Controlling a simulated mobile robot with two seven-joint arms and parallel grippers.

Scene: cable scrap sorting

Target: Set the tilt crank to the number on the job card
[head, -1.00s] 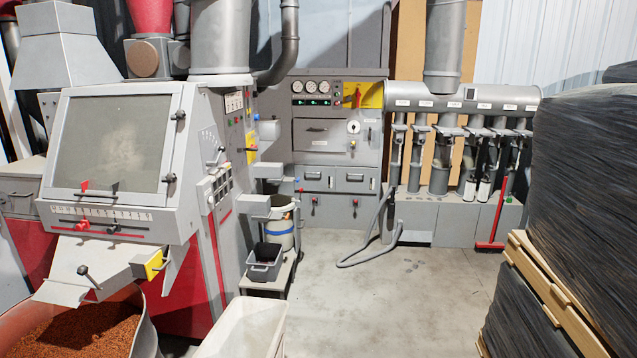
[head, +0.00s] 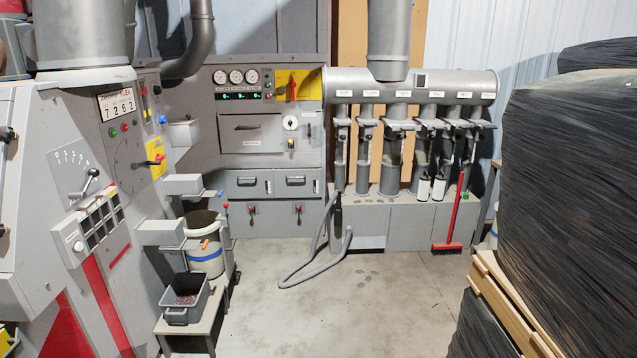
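On the side of the grey machine at the left, a white card (head: 117,105) shows lettering that seems to include "FLEX" above large digits that look like 7 2 6 2. Below it is a round dial (head: 129,165) with fine marks and a dark arm pointing right. A lever with a dark knob (head: 91,173) sits by a numbered scale (head: 72,171) lower left. I cannot tell which of these is the tilt crank, nor read the dial setting. Neither of my grippers is in view.
A grey bin (head: 188,300) stands on a low stand, beside a white bucket (head: 204,244). A grey hose (head: 305,273) lies on the floor near the back cabinets. Black-wrapped pallets (head: 570,180) fill the right. The concrete floor (head: 370,310) between is mostly clear.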

